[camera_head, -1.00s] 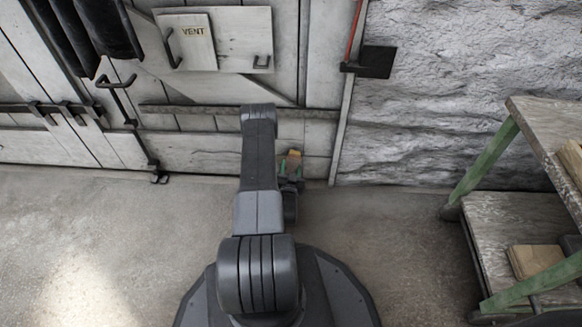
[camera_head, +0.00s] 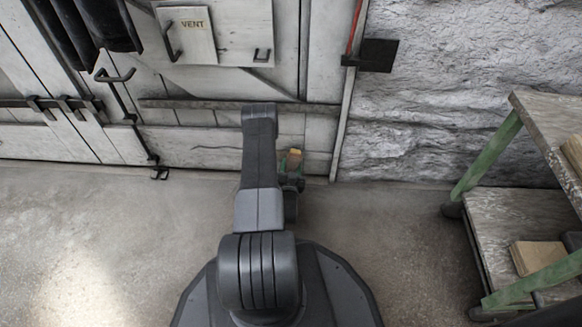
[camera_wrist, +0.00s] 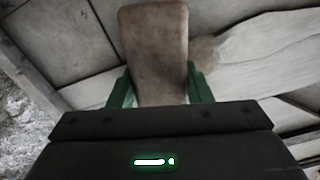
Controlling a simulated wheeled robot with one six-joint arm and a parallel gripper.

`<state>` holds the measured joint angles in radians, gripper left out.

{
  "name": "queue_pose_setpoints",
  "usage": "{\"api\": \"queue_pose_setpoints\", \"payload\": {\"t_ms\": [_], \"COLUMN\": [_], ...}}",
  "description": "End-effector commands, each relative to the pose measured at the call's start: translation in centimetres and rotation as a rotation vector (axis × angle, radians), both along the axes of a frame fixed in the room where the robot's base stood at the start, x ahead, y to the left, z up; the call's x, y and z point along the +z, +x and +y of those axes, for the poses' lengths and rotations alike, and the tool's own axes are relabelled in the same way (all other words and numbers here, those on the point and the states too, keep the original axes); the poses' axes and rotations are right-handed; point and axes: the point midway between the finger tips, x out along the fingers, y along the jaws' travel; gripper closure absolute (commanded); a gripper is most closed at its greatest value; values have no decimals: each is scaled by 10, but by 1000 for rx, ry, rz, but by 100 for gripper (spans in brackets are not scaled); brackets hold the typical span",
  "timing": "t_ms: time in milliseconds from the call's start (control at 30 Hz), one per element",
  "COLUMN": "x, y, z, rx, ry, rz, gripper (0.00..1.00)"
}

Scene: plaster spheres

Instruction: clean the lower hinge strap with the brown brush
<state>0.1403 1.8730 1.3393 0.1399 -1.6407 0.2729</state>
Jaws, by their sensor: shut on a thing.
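My gripper (camera_head: 291,172) is low in front of the plank door, partly hidden behind my arm. In the wrist view its green fingers (camera_wrist: 160,88) are shut on the brown brush (camera_wrist: 155,45), one on each side. The brush also shows in the head view as a small tan block (camera_head: 294,156) above the fingers. A long dark strap (camera_head: 215,104), seemingly the lower hinge strap, runs level across the door, above the brush in the picture. My arm covers part of it. I cannot tell whether the brush touches the door.
A VENT panel (camera_head: 186,36) and handles are higher on the door. A barred latch (camera_head: 60,103) is at left. A dark plate (camera_head: 378,56) hangs by the rough stone wall (camera_head: 460,90). A green-legged wooden shelf (camera_head: 520,215) stands at right. The floor (camera_head: 90,240) at left is clear.

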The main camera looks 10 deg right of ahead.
Motion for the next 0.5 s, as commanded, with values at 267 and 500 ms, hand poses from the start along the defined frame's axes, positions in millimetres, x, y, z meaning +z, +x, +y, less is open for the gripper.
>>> {"api": "queue_pose_setpoints", "payload": {"t_ms": [267, 500], "x": [0, 1], "y": [6, 10], "z": [-2, -3], "rx": [0, 0], "ry": [0, 0], "rz": [-1, -1], "gripper": [80, 80]}}
